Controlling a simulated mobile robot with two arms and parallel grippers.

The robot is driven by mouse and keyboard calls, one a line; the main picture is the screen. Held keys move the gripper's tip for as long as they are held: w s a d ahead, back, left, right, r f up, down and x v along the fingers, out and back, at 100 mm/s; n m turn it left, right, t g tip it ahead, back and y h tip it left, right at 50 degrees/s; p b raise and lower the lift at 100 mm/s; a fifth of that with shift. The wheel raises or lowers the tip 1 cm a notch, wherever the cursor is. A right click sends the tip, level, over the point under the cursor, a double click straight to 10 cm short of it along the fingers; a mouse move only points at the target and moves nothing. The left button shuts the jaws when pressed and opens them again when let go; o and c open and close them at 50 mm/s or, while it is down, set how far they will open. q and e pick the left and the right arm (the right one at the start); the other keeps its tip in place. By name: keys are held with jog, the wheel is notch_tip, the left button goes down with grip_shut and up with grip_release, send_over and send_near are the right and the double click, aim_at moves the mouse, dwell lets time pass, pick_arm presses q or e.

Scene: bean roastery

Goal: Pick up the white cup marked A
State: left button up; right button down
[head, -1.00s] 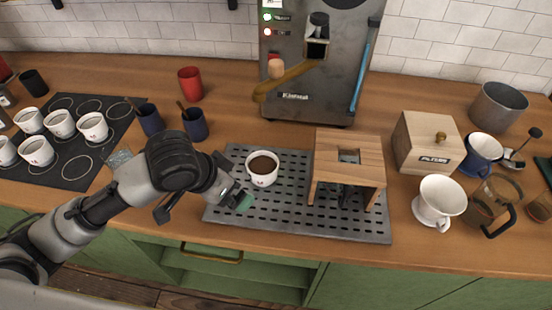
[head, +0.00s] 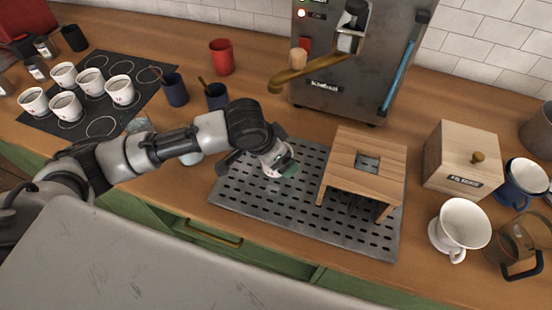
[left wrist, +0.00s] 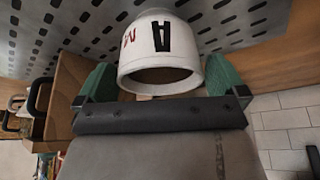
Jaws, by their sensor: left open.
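The white cup marked A (left wrist: 160,50) shows in the left wrist view, with a black A and a small red mark on its side. It is between the two green fingertips of my left gripper (left wrist: 160,78), which is open. In the head view my left gripper (head: 283,168) is over the left part of the perforated metal tray (head: 240,190). There the gripper and wrist hide most of the cup. I cannot tell whether either finger touches it. My right gripper is not in view.
A wooden stand (head: 365,165) is on the tray, right of the gripper. The coffee machine (head: 345,85) is behind. Several white cups stand on a black mat (head: 60,130) at left, near two dark blue cups (head: 174,89). A white dripper (head: 460,228) and wooden box (head: 463,160) are at right.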

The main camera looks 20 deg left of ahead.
pick_arm(q)
jog(key=shift+w+d+f, duration=0.1)
jog(key=shift+w+f, duration=0.1)
jog(key=shift+f, duration=0.35)
jog(key=shift+w+d+f, duration=0.1)
jog(key=shift+w+f, duration=0.05)
jog(key=shift+f, duration=0.2)
jog(key=shift+c, duration=1.4)
jog(key=c, duration=0.5)
jog(key=shift+r, duration=0.1)
jog(key=c, duration=0.3)
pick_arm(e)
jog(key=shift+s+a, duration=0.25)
pick_arm(q)
jog(key=shift+r, duration=0.1)
